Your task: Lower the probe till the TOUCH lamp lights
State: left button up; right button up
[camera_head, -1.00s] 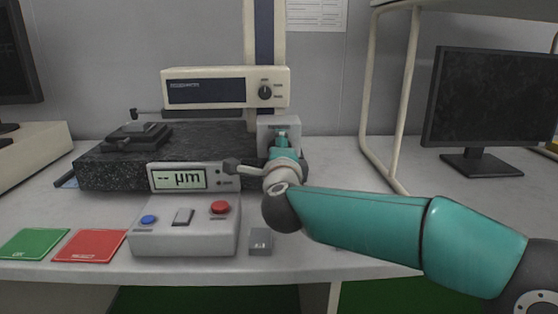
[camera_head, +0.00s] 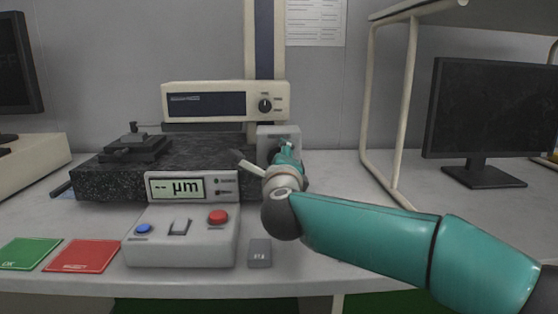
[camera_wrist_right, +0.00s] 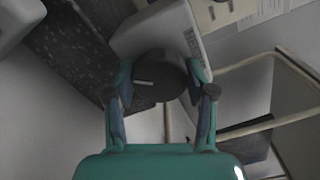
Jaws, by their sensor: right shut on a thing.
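The probe unit (camera_head: 225,101) is a cream box with a dark front panel on the tall column (camera_head: 265,45). A thin dark arm (camera_head: 200,127) runs under it to the left, over a small dark stage (camera_head: 138,148) on the granite slab (camera_head: 100,184). I cannot make out the probe tip or its gap. The display (camera_head: 177,187) reads "-- µm"; two small dark lamps (camera_head: 217,186) beside it look unlit. My right gripper (camera_wrist_right: 160,92) is shut on a dark round knob (camera_wrist_right: 157,75) on the grey block (camera_wrist_right: 160,35) at the column's foot. My left gripper is out of view.
A grey console (camera_head: 180,245) has a blue button (camera_head: 144,228), a rocker switch (camera_head: 180,227) and a red button (camera_head: 218,217). Green (camera_head: 29,254) and red (camera_head: 82,256) mats lie left.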

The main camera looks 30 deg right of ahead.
jog(key=o, duration=1)
jog(key=shift+d+f, duration=0.15)
jog(key=shift+f, duration=0.25)
jog(key=shift+o, duration=0.8)
jog(key=shift+r, duration=0.2)
jog(key=shift+s, duration=0.1)
jog(key=v, duration=1.2)
jog(key=shift+f, duration=0.1)
